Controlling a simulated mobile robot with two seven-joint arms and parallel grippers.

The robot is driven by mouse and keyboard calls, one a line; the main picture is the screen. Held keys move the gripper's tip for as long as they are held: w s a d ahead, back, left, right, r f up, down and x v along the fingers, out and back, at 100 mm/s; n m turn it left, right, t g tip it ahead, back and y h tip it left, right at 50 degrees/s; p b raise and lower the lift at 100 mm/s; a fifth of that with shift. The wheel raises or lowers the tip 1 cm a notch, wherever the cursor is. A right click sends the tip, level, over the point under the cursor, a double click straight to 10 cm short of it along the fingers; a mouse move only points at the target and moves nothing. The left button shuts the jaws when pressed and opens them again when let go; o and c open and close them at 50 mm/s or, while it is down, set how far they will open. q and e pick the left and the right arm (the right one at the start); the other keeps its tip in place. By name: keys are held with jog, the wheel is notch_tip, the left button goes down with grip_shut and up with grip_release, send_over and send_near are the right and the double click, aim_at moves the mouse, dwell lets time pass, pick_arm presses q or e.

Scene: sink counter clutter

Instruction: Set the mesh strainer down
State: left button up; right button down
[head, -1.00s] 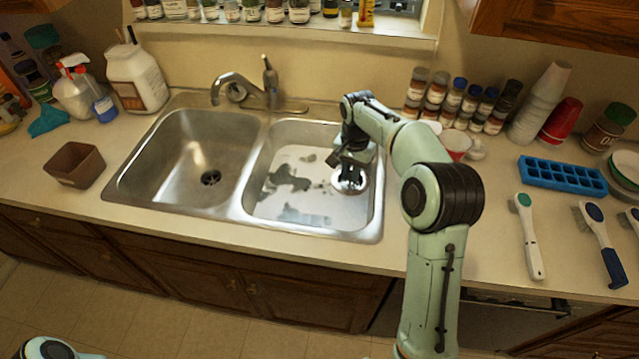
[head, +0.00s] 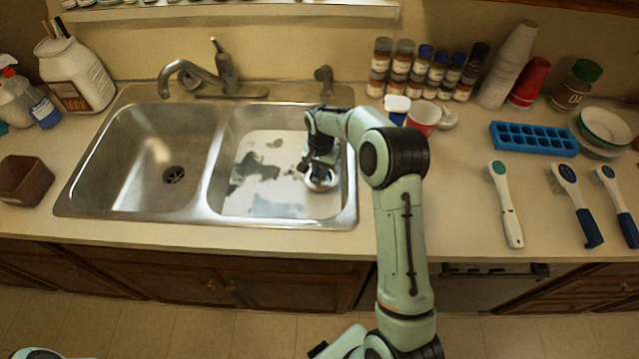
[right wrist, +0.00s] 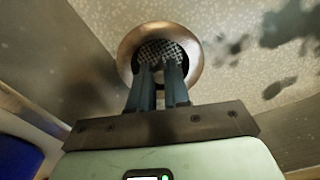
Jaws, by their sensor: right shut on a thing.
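The mesh strainer (head: 321,182) is a small round metal bowl with a shiny rim, low inside the right sink basin (head: 229,211). My right gripper (head: 319,166) is above it, pointing down. In the right wrist view, the strainer (right wrist: 129,54) shows its wide rim and dark mesh, and the right gripper's fingers (right wrist: 160,72) are closed on it. Whether the strainer touches the basin floor cannot be told. My left gripper is out of view.
The left basin (head: 140,150) is empty. A faucet (head: 195,75) stands behind the sink. A brown container (head: 25,180) is at the left.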

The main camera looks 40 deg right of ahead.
aim_at(320, 178)
notch_tip(320, 178, down, 7)
jog(key=shift+w+r, duration=0.1)
jog(key=shift+r, duration=0.05)
dwell(0.4)
jog(key=c, duration=1.1)
grip_release()
